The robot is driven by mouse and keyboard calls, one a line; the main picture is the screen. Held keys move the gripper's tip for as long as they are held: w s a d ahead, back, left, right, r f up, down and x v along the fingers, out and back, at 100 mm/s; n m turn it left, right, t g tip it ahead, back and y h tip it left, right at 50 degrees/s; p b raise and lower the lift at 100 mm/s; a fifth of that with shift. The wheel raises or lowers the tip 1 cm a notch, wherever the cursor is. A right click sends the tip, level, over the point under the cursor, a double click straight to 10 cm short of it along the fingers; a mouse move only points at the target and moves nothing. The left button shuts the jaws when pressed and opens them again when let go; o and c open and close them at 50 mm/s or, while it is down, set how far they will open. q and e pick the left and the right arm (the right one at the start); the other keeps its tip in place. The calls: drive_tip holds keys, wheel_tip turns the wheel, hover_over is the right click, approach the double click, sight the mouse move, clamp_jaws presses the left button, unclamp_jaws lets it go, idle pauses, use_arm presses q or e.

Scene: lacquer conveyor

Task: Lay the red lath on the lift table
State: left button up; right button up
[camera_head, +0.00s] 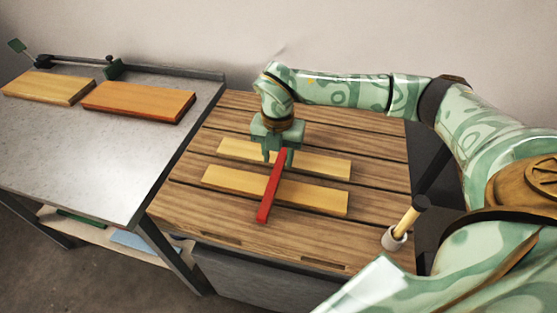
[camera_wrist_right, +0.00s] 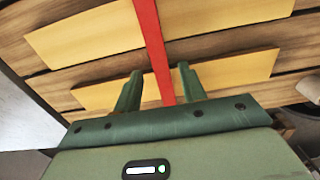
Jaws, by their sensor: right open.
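The red lath (camera_head: 268,195) lies crosswise over two pale yellow wooden strips on the slatted wooden table top (camera_head: 215,225), which I take as the lift table. Its near end reaches past the front strip. My right gripper (camera_head: 278,162) is at the lath's far end, pointing down, with its fingers open. In the right wrist view the lath (camera_wrist_right: 151,35) runs between the two green fingers (camera_wrist_right: 159,72), with a gap visible on either side. Whether the lath's far end touches the back strip is hidden by the gripper. My left gripper is out of view.
The front yellow strip (camera_head: 230,182) and back yellow strip (camera_head: 325,165) lie roughly parallel. A grey metal bench (camera_head: 80,150) at left carries a yellow board (camera_head: 48,87) and an orange board (camera_head: 138,101). A wooden-handled tool (camera_head: 411,215) stands in a pale cup (camera_head: 393,239) at the right.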

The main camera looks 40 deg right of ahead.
sight(278, 167)
wheel_tip(278, 167, up, 10)
drive_tip(key=p, duration=0.2)
drive_tip(key=shift+f, duration=0.15)
idle(0.4)
